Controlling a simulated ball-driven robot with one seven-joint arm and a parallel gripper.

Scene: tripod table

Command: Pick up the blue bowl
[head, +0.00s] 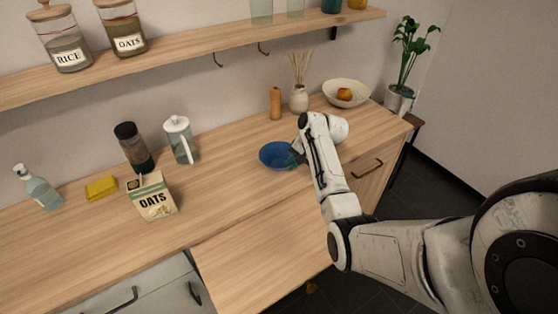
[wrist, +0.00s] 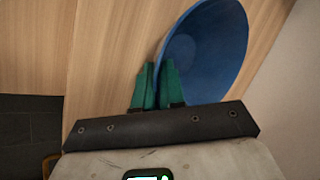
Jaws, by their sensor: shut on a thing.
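The blue bowl (head: 277,155) is at the wooden counter, toward its right half in the head view. In the wrist view the bowl (wrist: 208,50) fills the upper right, its inside turned partly toward the camera. My gripper (head: 298,160) is at the bowl's right side in the head view. In the wrist view my gripper's green fingers (wrist: 158,70) are shut on the bowl's rim at its left edge, with one finger over the inside. I cannot tell whether the bowl touches the counter.
The counter (head: 235,195) is clear in front of the bowl. Behind are a wooden mill (head: 275,103), a reed vase (head: 299,98) and a cream bowl (head: 358,98). A shelf (head: 190,48) runs above.

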